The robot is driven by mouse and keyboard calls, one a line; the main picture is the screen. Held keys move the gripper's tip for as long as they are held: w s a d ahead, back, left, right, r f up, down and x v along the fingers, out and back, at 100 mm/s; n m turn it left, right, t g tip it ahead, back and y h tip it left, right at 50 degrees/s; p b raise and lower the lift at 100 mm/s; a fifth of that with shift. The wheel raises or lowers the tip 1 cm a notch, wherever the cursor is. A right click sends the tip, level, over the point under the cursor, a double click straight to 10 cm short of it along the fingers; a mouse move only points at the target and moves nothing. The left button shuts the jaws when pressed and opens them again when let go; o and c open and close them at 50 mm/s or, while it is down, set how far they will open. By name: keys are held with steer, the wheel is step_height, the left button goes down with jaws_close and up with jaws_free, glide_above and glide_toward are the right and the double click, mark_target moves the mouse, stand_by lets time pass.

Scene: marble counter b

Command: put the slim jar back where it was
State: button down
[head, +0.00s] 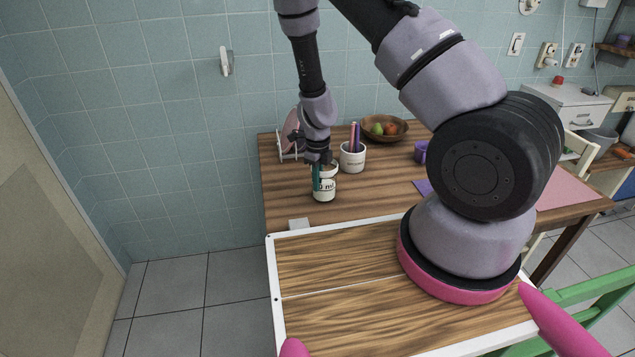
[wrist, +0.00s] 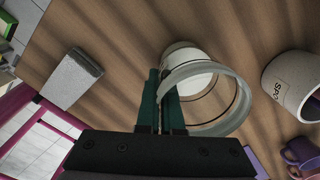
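The slim jar (head: 326,190), pale with dark lettering, is upright at the left part of the wooden table in the head view. In the wrist view I look at its round, clear-looking rim and pale body (wrist: 190,58). My gripper (head: 317,178) points down at the jar's left side. In the wrist view its two teal fingers (wrist: 161,80) are close together, pinching the jar's wall at the rim, with one finger inside and one outside. I cannot tell whether the jar's base touches the table.
A white cup (head: 353,164) holding pens stands right behind the jar. A rack with a pink plate (head: 292,132), a fruit bowl (head: 398,137) and a purple mug (head: 420,152) stand farther back. A grey block (head: 299,224) lies near the front edge. Table left of the jar is clear.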

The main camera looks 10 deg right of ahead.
steer(key=c, duration=1.1)
jaws_free()
steer(key=shift+f, duration=0.1)
step_height(320, 180, up, 12)
steer(key=shift+r, duration=0.2)
steer(key=s+d+r+n+t+y, duration=0.1)
steer(key=s+r+n+y, duration=0.15)
steer(key=r+n, duration=0.65)
steer(key=s+d+r+n+t+y, duration=0.2)
steer(key=s+r+n, duration=0.15)
steer(key=r, duration=1.25)
steer(key=s+d+r+n+t, duration=0.1)
steer(key=s+r+n, duration=0.2)
steer(key=s+r, duration=0.1)
steer(key=s+d+r+n+t+h, duration=0.1)
steer(key=s+d+r+n, duration=0.1)
steer(key=s+r+n, duration=0.2)
steer(key=s+d+r+n+t+h, duration=0.1)
steer(key=s+d+r+n+t, duration=0.1)
steer(key=s, duration=0.4)
steer(key=shift+d+r+n+h, duration=0.15)
steer(key=shift+r+n, duration=0.25)
steer(key=shift+r, duration=0.2)
steer(key=shift+d+r+n+h, duration=0.1)
steer(key=shift+r+n, duration=0.25)
steer(key=shift+r, duration=0.2)
